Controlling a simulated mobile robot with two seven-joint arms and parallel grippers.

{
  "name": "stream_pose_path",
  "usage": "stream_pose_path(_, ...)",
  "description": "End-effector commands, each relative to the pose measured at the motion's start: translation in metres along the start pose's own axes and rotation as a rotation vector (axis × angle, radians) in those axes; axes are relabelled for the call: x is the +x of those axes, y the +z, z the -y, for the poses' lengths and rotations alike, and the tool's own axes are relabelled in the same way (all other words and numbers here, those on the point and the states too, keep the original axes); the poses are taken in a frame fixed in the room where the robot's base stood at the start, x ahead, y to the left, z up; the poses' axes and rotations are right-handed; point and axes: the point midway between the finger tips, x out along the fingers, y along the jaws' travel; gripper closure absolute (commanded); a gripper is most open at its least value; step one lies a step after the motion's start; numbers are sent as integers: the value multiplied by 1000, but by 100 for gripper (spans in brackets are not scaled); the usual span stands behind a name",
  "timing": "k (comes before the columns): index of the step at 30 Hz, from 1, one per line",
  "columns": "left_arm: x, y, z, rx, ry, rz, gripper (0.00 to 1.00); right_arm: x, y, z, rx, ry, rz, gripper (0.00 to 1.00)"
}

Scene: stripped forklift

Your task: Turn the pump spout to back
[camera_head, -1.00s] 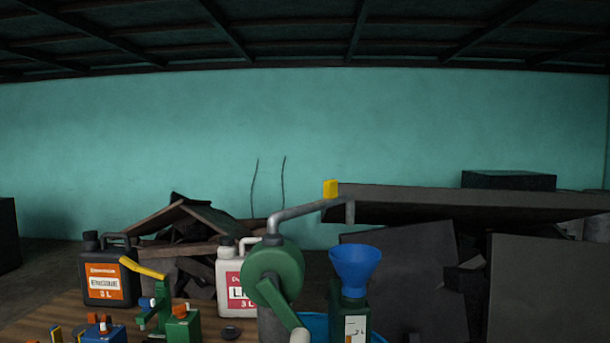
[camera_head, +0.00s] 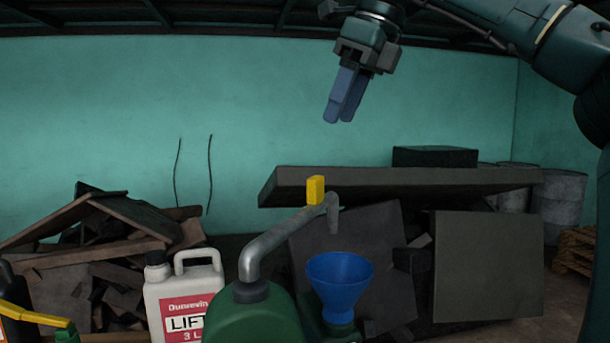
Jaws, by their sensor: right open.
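The pump's grey metal spout (camera_head: 283,238) rises from the green pump body (camera_head: 243,322) and runs up to the right. Its bent-down end (camera_head: 333,217) is above and slightly left of a blue funnel (camera_head: 340,283). A yellow block (camera_head: 316,190) stands on the spout near that end. My right gripper (camera_head: 339,115) points down, above and a little right of the yellow block, apart from it. It is open and empty, with its blue fingers seen nearly edge-on. My left gripper is not in view.
A white canister (camera_head: 186,300) with a red label stands left of the pump. A yellow lever (camera_head: 35,315) shows at the lower left. Dark panels (camera_head: 490,265) and a scrap pile (camera_head: 100,240) lie behind. The air around the yellow block looks clear.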

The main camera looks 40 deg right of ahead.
Motion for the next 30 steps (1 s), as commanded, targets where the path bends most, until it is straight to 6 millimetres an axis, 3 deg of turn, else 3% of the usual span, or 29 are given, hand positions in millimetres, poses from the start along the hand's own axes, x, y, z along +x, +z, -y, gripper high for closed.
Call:
stream_pose_path(15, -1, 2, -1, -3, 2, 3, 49, 101, 0, 0, 1, 7, 1, 46)
stream_pose_path(21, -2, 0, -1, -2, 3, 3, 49, 118, 0, 0, 2, 5, 3, 46)
stream_pose_path(30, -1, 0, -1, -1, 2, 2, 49, 122, 0, 0, 2, 5, 4, 46)
